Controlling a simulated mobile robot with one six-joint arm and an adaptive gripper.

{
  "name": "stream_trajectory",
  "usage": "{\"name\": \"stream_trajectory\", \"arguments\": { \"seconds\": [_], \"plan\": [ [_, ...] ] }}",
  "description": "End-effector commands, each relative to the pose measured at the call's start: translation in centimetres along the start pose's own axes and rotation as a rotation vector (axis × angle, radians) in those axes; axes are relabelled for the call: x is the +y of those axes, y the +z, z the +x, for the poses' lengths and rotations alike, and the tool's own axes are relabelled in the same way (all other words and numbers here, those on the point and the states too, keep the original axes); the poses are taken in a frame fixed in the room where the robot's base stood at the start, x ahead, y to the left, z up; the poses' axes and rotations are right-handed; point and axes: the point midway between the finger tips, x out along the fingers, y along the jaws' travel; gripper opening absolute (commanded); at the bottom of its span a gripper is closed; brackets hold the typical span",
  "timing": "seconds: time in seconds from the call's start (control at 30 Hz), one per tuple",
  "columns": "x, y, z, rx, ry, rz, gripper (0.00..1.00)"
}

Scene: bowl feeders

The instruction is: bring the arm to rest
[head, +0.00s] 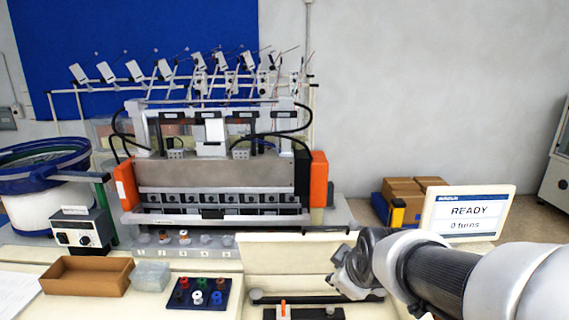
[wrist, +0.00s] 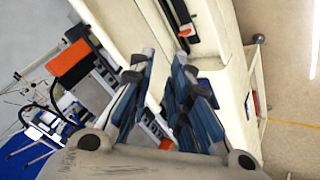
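My arm reaches in from the right edge in the head view, and its wrist hangs over the front of the bench. My gripper (head: 349,283) is partly hidden behind the wrist there and looks small. In the wrist view my gripper (wrist: 168,78) shows two blue-and-grey fingers set apart with a gap between them. Nothing is held in the gap; the pale bench and part of the machine show beyond it.
The winding machine (head: 215,175) with orange ends stands behind. A brown tray (head: 87,276), a dark blue spool holder (head: 199,306) and a bowl feeder (head: 40,170) are to the left. A READY screen (head: 467,211) stands close behind my arm, with cardboard boxes (head: 404,192) beyond.

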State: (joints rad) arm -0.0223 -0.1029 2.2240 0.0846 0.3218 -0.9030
Motion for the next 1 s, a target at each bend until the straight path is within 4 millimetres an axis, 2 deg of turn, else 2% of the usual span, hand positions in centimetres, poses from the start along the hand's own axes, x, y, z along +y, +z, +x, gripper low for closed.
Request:
{"name": "stream_trajectory", "arguments": {
  "seconds": [0.03, 0.2, 0.3, 0.43, 0.6, 1.0],
  "plan": [
    [-2.2, 2.2, -0.9, -0.016, -0.016, 0.091, 0.17],
    [-9.1, 8.9, -4.7, -0.118, -0.073, 0.414, 0.17],
    [-12.8, 12.7, -6.2, -0.182, -0.085, 0.581, 0.17],
    [-16.2, 16.2, -7.3, -0.248, -0.086, 0.742, 0.17],
    [-18.0, 18.1, -8.0, -0.289, -0.081, 0.834, 0.17],
    [-18.1, 18.2, -8.2, -0.293, -0.081, 0.842, 0.17]
  ]
}}
